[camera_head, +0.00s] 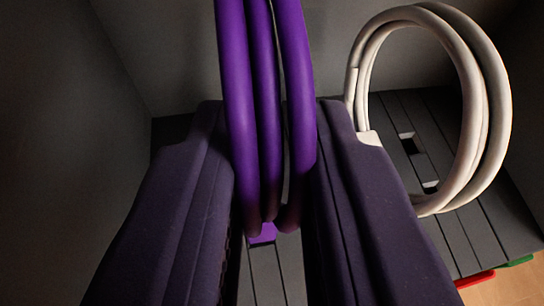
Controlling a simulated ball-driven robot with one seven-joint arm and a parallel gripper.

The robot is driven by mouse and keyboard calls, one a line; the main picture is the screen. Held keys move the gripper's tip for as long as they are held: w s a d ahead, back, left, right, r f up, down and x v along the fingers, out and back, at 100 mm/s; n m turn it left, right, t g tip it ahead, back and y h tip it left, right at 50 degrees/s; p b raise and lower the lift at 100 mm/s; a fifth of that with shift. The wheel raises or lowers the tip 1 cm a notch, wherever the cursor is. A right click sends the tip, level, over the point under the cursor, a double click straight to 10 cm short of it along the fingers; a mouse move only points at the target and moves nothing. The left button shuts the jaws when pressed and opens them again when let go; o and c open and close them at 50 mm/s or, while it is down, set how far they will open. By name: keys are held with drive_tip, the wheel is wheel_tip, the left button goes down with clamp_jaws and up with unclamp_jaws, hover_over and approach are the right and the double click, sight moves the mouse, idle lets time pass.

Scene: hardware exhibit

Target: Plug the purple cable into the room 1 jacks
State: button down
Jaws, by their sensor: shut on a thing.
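The purple cable (238,95) is a coil of several thick loops at the top middle of the view. My gripper (268,185) has a dark finger on each side of the coil's lower part and is shut on it. A small flat purple piece (262,234) shows at the coil's lower end, between the fingers. Below it is a dark grey slatted surface (268,275). I cannot tell whether the purple piece touches that surface. I see no room 1 label, and the fingers hide much of the surface.
A white cable coil (498,120) stands upright to the right, its lower end at the slatted surface. Small slots (408,143) show inside its loop. Red (475,279) and green (517,262) strips lie at the lower right edge, by a wooden floor. Grey walls enclose the left and back.

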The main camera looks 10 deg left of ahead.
drive_tip(key=shift+f+b, duration=1)
drive_tip(key=shift+b, duration=0.4)
idle(1.8)
drive_tip(key=shift+c, duration=1.4)
unclamp_jaws()
drive_tip(key=shift+s, duration=0.1)
drive_tip(key=shift+b+v, duration=1)
drive_tip(key=shift+b, duration=0.15)
drive_tip(key=shift+b+v, duration=1.65)
drive_tip(key=shift+v, duration=1.05)
drive_tip(key=shift+f, duration=0.1)
